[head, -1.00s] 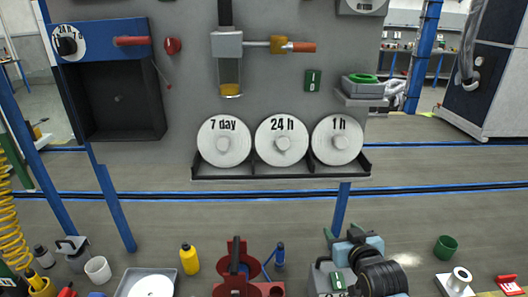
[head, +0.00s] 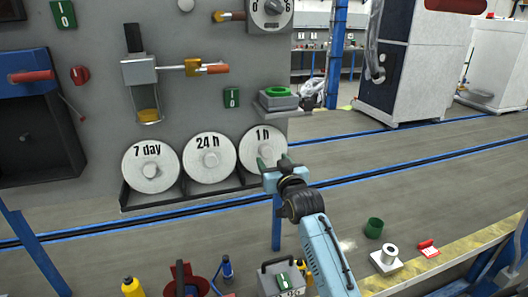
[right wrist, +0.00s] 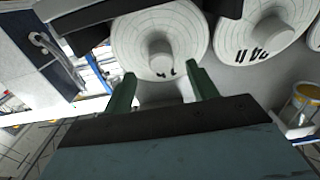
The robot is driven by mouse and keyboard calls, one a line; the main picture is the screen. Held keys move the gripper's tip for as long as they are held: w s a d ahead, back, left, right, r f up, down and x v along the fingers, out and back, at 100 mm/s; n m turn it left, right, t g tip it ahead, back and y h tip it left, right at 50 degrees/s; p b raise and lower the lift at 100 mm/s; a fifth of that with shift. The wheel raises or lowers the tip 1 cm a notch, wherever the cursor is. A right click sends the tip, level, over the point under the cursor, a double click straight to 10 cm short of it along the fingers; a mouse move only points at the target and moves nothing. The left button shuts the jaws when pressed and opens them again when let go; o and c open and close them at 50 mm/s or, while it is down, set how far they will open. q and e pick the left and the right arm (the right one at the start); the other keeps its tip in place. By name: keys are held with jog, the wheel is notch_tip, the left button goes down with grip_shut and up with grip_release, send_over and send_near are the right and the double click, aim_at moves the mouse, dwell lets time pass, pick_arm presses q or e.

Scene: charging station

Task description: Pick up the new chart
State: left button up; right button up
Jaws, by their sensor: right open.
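Three white round charts with centre knobs stand upright in a dark rack on the grey panel. They are the 7 day chart (head: 151,167), the 24 h chart (head: 209,158) and the 1 h chart (head: 255,146). My right gripper (head: 273,161) is in front of the lower right part of the 1 h chart and covers some of it. In the right wrist view the green fingers (right wrist: 161,88) are spread apart and empty. The 1 h chart (right wrist: 185,35) and its knob lie just beyond the gap between them. The 24 h chart (right wrist: 258,25) is beside it. My left gripper is out of view.
A dark open-fronted box (head: 35,138) is at the left of the panel. The floor behind is open.

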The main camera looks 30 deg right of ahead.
aim_at(266, 152)
jog(key=shift+x, duration=2.3)
jog(key=shift+a, duration=0.1)
jog(key=shift+c, duration=0.2)
jog(key=c, duration=1)
jog(key=shift+a+r, duration=0.1)
jog(key=shift+c, duration=0.2)
jog(key=shift+s+a+r, duration=0.1)
jog(key=shift+a+r, duration=0.05)
jog(key=shift+r, duration=0.05)
jog(key=s+a+r+p, duration=0.7)
jog(key=a+r, duration=0.5)
jog(key=shift+s+a+r, duration=0.25)
jog(key=shift+s+a, duration=0.05)
jog(key=shift+a, duration=0.05)
